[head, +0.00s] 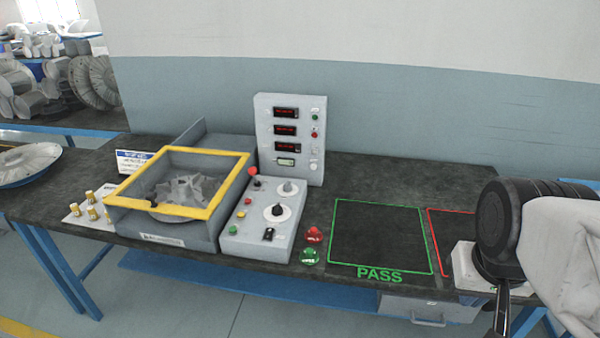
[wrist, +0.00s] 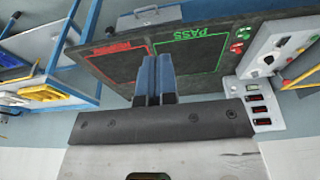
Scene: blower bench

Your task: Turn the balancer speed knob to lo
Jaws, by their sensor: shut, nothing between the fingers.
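The sloped grey control box (head: 262,222) stands on the bench at centre, right of the yellow-framed balancer (head: 178,180). In the wrist view the control box (wrist: 264,58) is at the upper right. My gripper (wrist: 154,62) has its blue fingers together, empty, and apart from the box. In the head view my arm's end is at far right, well away from the knobs.
An upright panel (head: 289,138) with red displays stands behind the box. Red (head: 314,234) and green (head: 310,255) buttons sit right of it. The green PASS area (head: 380,237) is bare. A red-outlined area (head: 436,240) lies farther right. Brass pieces (head: 91,206) are at left.

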